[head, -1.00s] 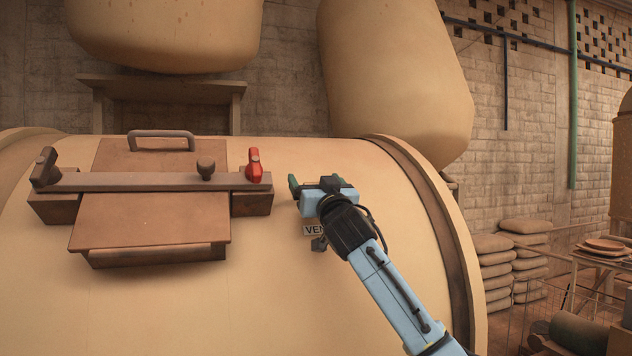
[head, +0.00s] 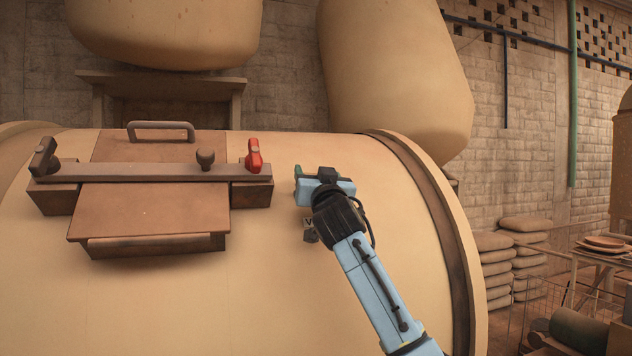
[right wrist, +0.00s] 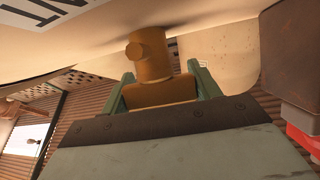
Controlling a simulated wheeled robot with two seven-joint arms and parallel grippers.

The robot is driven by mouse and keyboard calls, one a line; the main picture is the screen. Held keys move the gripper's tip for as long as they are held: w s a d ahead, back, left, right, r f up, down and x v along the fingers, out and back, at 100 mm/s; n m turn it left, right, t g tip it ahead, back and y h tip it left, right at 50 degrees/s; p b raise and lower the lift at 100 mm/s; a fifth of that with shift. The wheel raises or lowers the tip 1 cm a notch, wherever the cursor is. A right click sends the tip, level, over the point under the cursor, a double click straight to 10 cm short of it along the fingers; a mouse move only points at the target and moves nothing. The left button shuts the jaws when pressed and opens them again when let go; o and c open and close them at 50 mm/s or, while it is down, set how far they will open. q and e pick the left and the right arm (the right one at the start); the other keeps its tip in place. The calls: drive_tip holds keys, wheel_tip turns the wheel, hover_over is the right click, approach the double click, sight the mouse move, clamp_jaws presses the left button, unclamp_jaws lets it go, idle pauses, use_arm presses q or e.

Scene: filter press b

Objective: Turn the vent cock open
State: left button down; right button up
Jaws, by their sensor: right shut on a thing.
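The vent cock (right wrist: 150,56) is a brass-coloured fitting standing out from the cream drum in the right wrist view. My right gripper (right wrist: 160,88) has its green fingers on either side of the cock's wide brass handle and is shut on it. In the head view my right gripper (head: 300,184) is against the curved front of the drum, and its blue body hides the cock. A VENT label (head: 308,222) is mostly covered by my wrist. My left gripper is not in view.
Left of the gripper, a brown hatch (head: 150,210) with a crossbar, a red handle (head: 253,156) and a dark knob (head: 205,160) sits on the drum (head: 270,290). A raised brown rim band (head: 440,220) lies to the right. Stacked sacks (head: 495,265) stand beyond.

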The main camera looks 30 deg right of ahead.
drive_tip(key=m+h, duration=0.1)
drive_tip(key=m+g+h+b, duration=0.1)
drive_tip(key=m, duration=0.1)
drive_tip(key=m+g+h+b, duration=0.1)
drive_tip(key=h, duration=0.1)
drive_tip(key=shift+f, duration=0.25)
drive_tip(key=m+g+h, duration=0.2)
drive_tip(key=m, duration=0.1)
drive_tip(key=shift+d+g+b, duration=0.1)
drive_tip(key=shift+g+b, duration=0.2)
drive_tip(key=shift+b, duration=0.05)
drive_tip(key=m+g+h, duration=0.1)
drive_tip(key=m, duration=0.1)
drive_tip(key=m+g+h, duration=0.1)
drive_tip(key=g, duration=0.1)
drive_tip(key=shift+s+d+r+m+p, duration=0.15)
drive_tip(key=shift+d+m+p, duration=0.05)
drive_tip(key=shift+m+p, duration=0.2)
drive_tip(key=shift+s+d+m+g+h+p, duration=0.1)
drive_tip(key=shift+m+g+h+p, duration=0.2)
drive_tip(key=shift+m+g+p, duration=0.45)
drive_tip(key=shift+s+d+m+g+h+p, duration=0.1)
drive_tip(key=shift+m+g+h+p, duration=0.25)
drive_tip(key=shift+m+g, duration=0.8)
drive_tip(key=shift+g, duration=0.3)
drive_tip(key=o, duration=1)
drive_tip(key=shift+f, duration=0.2)
